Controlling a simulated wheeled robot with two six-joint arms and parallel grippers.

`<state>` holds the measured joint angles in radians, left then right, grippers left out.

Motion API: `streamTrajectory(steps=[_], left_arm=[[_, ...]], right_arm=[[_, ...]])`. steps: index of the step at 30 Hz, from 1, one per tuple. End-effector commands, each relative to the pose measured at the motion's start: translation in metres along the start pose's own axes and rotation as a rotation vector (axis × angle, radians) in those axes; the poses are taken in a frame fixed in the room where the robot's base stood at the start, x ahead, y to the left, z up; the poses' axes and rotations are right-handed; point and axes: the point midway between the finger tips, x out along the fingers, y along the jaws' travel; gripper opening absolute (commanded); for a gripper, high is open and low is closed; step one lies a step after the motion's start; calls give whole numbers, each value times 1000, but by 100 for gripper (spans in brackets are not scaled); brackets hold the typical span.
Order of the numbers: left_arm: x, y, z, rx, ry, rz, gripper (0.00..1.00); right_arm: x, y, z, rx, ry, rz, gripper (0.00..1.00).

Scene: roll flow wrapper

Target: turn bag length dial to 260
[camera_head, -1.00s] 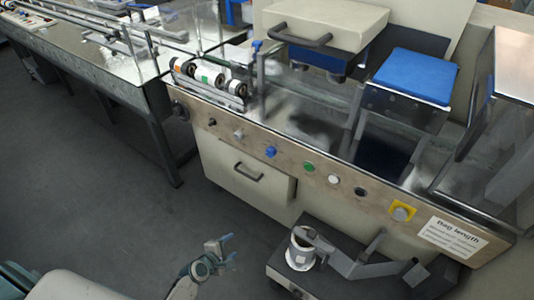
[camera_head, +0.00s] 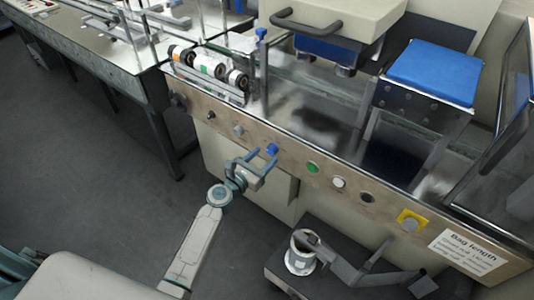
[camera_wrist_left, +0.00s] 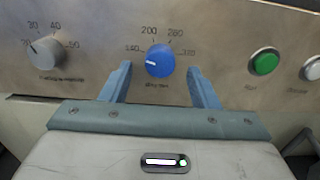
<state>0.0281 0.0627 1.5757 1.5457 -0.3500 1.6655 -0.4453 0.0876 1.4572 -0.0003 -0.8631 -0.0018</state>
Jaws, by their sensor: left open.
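The blue bag length dial (camera_wrist_left: 160,61) sits on the metal front panel in the left wrist view, with a scale around it that seems to read 140, 200, 260 and 320. Its white pointer line points left, close to the 140 mark. The dial also shows in the head view (camera_head: 272,149). My left gripper (camera_wrist_left: 160,80) is open, with one blue finger on each side of the dial and a gap on both sides. In the head view my left gripper (camera_head: 258,165) is just in front of the panel at the dial. My right gripper does not show.
A grey dial (camera_wrist_left: 45,52) is left of the blue one. A green button (camera_wrist_left: 264,62) and a white button (camera_wrist_left: 313,68) are to the right. A yellow-backed knob (camera_head: 411,222) and a "Bag length" label (camera_head: 467,252) are farther right.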

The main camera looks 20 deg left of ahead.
Motion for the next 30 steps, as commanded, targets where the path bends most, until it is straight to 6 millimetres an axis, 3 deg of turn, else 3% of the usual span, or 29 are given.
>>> streamTrajectory(steps=[6, 15, 16, 21, 23, 30], left_arm=[[22, 0, 0, 0, 0, 0, 55], [24, 0, -1, 1, 1, 0, 55], [24, 0, -1, 1, 1, 0, 53], [24, 0, -1, 1, 1, 0, 20], [24, 0, -1, 1, 1, 0, 11], [24, 0, -1, 18, 1, 0, 11]], right_arm=[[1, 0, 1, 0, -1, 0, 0], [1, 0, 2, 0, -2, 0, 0], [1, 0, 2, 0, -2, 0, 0], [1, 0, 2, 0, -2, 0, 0], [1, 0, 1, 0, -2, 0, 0], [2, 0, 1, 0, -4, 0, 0]])
